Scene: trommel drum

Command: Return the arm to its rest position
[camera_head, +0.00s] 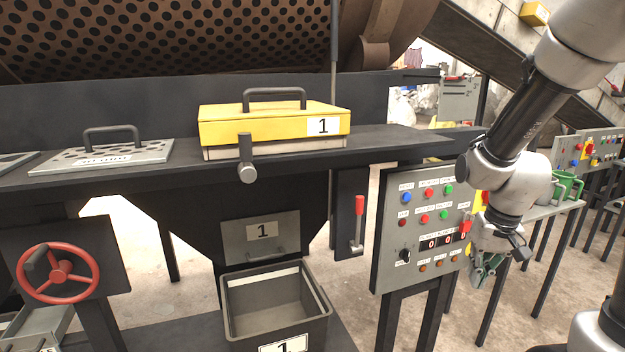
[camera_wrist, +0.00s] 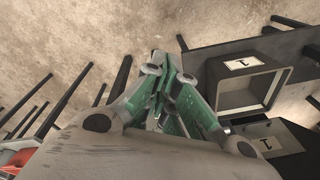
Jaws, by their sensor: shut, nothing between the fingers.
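My gripper (camera_head: 484,276) hangs in front of the right edge of the grey control panel (camera_head: 392,222) in the head view, pointing down. Its green fingers are together and hold nothing. In the wrist view my gripper (camera_wrist: 172,62) points down toward the concrete floor. The arm is bent, with its grey and black links coming from the upper right of the head view. The panel's right edge is partly hidden behind my wrist.
A yellow lid (camera_head: 222,127) marked 1 sits on the dark bench. An open grey bin (camera_head: 322,305) stands below; the bin also shows in the wrist view (camera_wrist: 212,95). A red handwheel (camera_head: 60,273) is at left. A side table (camera_head: 545,209) holds green mugs at right.

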